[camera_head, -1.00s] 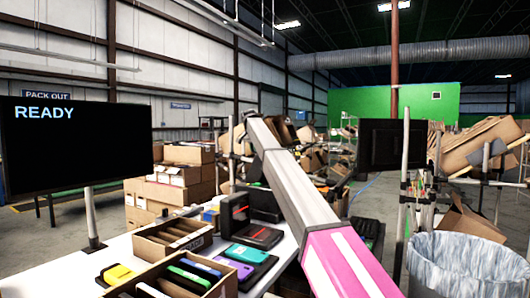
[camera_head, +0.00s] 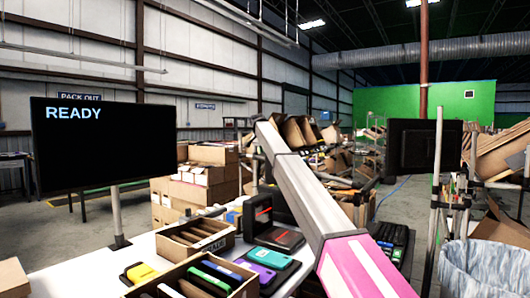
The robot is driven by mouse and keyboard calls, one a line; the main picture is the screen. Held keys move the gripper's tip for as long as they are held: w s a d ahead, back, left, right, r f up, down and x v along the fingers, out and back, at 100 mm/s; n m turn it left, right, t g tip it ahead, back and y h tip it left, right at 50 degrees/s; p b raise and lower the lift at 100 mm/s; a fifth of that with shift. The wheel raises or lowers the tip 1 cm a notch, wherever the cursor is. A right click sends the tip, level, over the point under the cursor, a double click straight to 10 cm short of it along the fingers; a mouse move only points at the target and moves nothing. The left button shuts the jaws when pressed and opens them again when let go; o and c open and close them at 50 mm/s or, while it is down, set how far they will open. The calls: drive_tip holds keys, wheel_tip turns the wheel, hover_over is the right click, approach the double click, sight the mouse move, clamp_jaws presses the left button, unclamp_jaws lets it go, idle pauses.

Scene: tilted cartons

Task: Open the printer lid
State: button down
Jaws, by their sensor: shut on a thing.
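A black boxy device with a red stripe (camera_head: 257,212) stands on the white table, left of my arm; it may be the printer, but I cannot tell for sure. A flat black piece with a red mark (camera_head: 279,239) lies at its front; whether this is a lid is unclear. My white and pink arm reaches from the bottom right up past the device. My gripper is not visible, and what it touches is hidden.
A monitor reading READY (camera_head: 104,142) stands at left. Open cartons (camera_head: 193,238) and teal and purple devices (camera_head: 245,276) crowd the table. A lined bin (camera_head: 484,272) and a metal post (camera_head: 433,215) stand at right.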

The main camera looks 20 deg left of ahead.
drive_tip(key=shift+w+a+f, duration=0.15)
drive_tip(key=shift+a+f, duration=0.1)
drive_tip(key=shift+a, duration=0.3)
drive_tip(key=c, duration=1.1)
unclamp_jaws()
drive_tip(key=shift+w+a+f, duration=0.1)
drive_tip(key=shift+a, duration=0.1)
drive_tip(key=shift+c, duration=0.2)
drive_tip(key=shift+d+r, duration=0.2)
drive_tip(key=shift+r, duration=0.05)
drive_tip(key=d+v, duration=0.1)
drive_tip(key=v, duration=0.9)
drive_tip(key=shift+s+a+r, duration=0.25)
drive_tip(key=shift+a+r, duration=0.05)
drive_tip(key=shift+a, duration=0.1)
